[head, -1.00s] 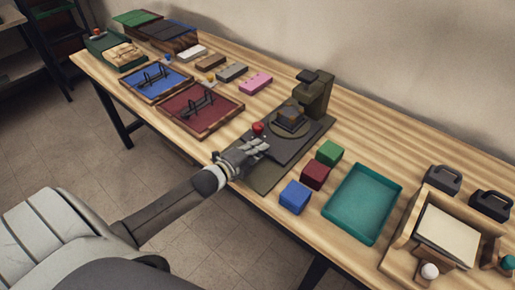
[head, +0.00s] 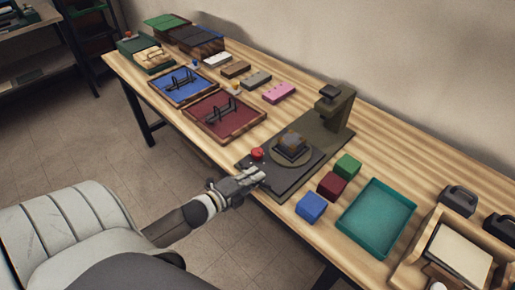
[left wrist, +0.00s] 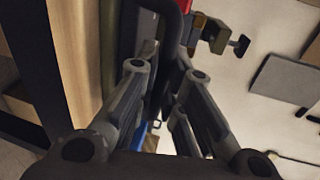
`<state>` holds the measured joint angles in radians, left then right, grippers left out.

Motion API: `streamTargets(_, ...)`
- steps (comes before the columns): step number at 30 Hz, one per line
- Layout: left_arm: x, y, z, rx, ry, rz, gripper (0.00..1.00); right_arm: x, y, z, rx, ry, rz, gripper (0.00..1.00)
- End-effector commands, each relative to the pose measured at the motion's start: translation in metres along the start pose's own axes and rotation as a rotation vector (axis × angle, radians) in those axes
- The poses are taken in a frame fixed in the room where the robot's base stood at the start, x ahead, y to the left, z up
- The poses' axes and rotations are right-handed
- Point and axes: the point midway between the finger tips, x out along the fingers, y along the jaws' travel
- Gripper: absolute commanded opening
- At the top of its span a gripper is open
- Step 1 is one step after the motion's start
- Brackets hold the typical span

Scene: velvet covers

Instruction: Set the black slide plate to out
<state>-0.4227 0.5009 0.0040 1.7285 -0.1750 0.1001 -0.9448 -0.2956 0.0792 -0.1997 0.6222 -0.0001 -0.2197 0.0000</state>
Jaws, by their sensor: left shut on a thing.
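The black slide plate (head: 277,172) lies on the base of a dark olive press (head: 337,112) and reaches the base's front end. A round fixture with a dark block (head: 291,146) sits on the plate, in front of the press column. A red knob (head: 257,153) stands at the plate's left side. My left gripper (head: 258,174) is at the plate's front edge. My right gripper is out of view.
Green, dark red and blue blocks (head: 311,207) stand right of the press, beside a teal tray (head: 377,217). A wooden box (head: 440,243) is at the far right. Red and blue trays with black handles (head: 183,84) lie to the left. The floor in front is clear.

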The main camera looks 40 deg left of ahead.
Motion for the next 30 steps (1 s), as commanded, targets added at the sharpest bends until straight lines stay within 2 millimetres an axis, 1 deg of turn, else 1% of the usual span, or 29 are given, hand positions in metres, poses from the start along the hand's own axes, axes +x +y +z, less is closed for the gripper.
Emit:
streamTargets(1,-0.001,0.004,-0.001,-0.001,0.000,0.007,0.00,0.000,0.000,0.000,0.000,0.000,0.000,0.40)
streamTargets(4,-0.002,0.004,-0.001,-0.001,0.001,0.008,0.00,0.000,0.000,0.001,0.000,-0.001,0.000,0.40)
streamTargets(5,-0.002,0.004,-0.001,-0.001,0.001,0.009,0.12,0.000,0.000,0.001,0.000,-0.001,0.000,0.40)
streamTargets(6,-0.002,0.004,-0.001,-0.001,0.000,0.009,0.17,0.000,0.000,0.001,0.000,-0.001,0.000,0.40)
streamTargets(7,-0.001,0.004,-0.001,-0.001,0.000,0.009,0.19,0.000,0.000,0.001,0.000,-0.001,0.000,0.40)
streamTargets(15,-0.001,0.003,0.000,0.000,0.000,0.005,0.19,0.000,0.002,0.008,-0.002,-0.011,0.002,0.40)
streamTargets(19,-0.006,0.003,-0.001,-0.001,0.001,0.006,0.19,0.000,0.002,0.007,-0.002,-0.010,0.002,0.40)
streamTargets(23,-0.021,0.004,-0.001,-0.001,0.000,0.007,0.19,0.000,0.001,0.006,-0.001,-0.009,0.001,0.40)
streamTargets(30,-0.064,0.004,-0.001,-0.002,-0.001,0.008,0.19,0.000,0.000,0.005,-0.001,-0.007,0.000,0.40)
